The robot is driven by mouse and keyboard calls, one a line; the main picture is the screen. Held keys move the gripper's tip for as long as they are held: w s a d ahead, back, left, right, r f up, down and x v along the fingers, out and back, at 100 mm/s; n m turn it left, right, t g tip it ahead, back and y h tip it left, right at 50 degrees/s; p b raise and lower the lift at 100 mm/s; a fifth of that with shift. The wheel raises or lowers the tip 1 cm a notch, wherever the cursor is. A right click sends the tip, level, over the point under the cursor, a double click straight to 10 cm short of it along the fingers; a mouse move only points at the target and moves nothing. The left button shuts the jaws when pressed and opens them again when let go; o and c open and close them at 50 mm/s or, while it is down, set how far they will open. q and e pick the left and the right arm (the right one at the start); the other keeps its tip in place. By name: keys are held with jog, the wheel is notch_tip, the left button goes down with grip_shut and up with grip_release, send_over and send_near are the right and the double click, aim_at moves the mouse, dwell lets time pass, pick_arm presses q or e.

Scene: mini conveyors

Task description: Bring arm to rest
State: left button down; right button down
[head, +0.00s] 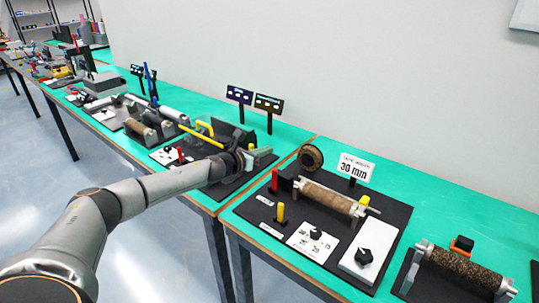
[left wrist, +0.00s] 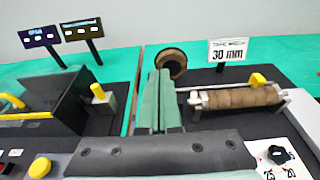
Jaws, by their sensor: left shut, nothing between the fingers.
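My left arm (head: 120,208) reaches in from the lower left of the head view, stretched out over the tables. My left gripper (head: 266,156) is at its end, above the green table beside the gap between two table sections. In the left wrist view its green fingers (left wrist: 160,75) are together with nothing held between them. A mini conveyor with a brown roller (head: 328,197) lies to the right of the gripper; its roller also shows in the left wrist view (left wrist: 240,97). My right gripper is in neither view.
A "30 mm" sign (head: 356,167) and a brown ring (head: 311,157) stand behind the roller. A second dark roller (head: 463,268) is at the lower right. A dark bin (left wrist: 45,108) with yellow parts is left of the gripper. Two small displays (head: 268,103) stand behind.

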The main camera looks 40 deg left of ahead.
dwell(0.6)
pick_arm(q)
jog(key=s+d+f+n, duration=0.3)
jog(key=d+f+n, duration=0.1)
jog(key=d, duration=0.3)
jog(key=s+d+f+n+g, duration=0.1)
jog(key=s+d+f+n, duration=0.3)
jog(key=d+n, duration=0.2)
jog(key=s+d+f+n+g, duration=0.1)
jog(key=s+d+f+n, duration=0.3)
jog(key=d, duration=0.5)
jog(key=shift+s+f+n, duration=0.2)
jog(key=shift+n, duration=0.2)
jog(key=s+d+f+n+g, duration=0.15)
jog(key=s+n+g, duration=0.35)
jog(key=s+n, duration=0.75)
jog(key=s+d+f+n+g, duration=0.15)
jog(key=s+n+g, duration=0.5)
jog(key=s, duration=1.15)
jog(key=w+d+f+t, duration=0.2)
jog(key=f+t, duration=0.1)
jog(key=f, duration=0.2)
jog(key=w+d+f+t+h, duration=0.1)
jog(key=w+d+f+t, duration=0.1)
jog(key=f+t, duration=0.2)
jog(key=shift+f+n, duration=0.4)
jog(key=shift+f, duration=0.65)
jog(key=shift+t, duration=0.25)
